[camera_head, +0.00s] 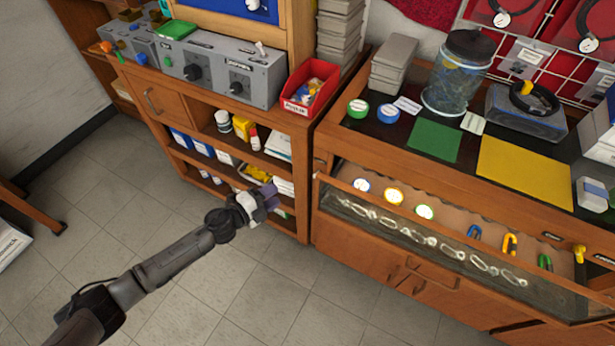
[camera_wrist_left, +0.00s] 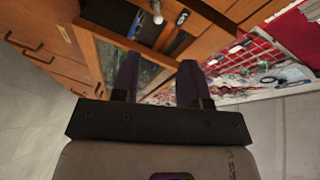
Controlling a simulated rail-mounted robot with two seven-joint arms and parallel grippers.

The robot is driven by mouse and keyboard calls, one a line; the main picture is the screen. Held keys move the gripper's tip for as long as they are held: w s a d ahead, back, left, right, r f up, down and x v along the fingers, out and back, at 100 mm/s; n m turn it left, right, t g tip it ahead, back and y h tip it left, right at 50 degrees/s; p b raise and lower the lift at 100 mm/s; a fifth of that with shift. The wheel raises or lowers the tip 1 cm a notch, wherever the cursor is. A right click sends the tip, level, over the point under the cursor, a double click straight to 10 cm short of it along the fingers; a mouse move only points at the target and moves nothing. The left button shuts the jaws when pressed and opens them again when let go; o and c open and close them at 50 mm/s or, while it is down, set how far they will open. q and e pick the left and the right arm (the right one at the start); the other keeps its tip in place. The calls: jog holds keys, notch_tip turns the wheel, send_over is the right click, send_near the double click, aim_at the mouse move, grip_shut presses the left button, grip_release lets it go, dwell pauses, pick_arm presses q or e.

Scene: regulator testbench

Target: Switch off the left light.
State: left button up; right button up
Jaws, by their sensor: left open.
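A grey control box (camera_head: 222,65) with black dial knobs (camera_head: 193,72), a white toggle lever (camera_head: 260,48) and a small green part (camera_head: 167,61) stands on the left cabinet. I cannot tell which control belongs to the left light, and no lamp is clearly visible. My left gripper (camera_head: 268,198) is in front of the cabinet's lower shelves, well below the box, and touches nothing that I can see. In the left wrist view its two dark fingers (camera_wrist_left: 157,82) are apart with nothing held between them. My right gripper is not in view.
A red bin (camera_head: 310,87) stands right of the box. Shelves below hold bottles and cartons. The right workbench (camera_head: 462,182) has a glass jar (camera_head: 458,75), coloured mats and a glass-fronted compartment with gauges and hooks. The tiled floor (camera_head: 285,290) is open.

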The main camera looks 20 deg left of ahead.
pick_arm(q)
jog(key=w+d+f+h+b, duration=0.1)
jog(key=w+d+b, duration=0.1)
jog(key=w+d, duration=0.5)
jog(key=w, duration=0.4)
jog(key=shift+w+d+f, duration=0.15)
jog(key=shift+d+f, duration=0.05)
jog(key=shift+d, duration=0.2)
grip_shut()
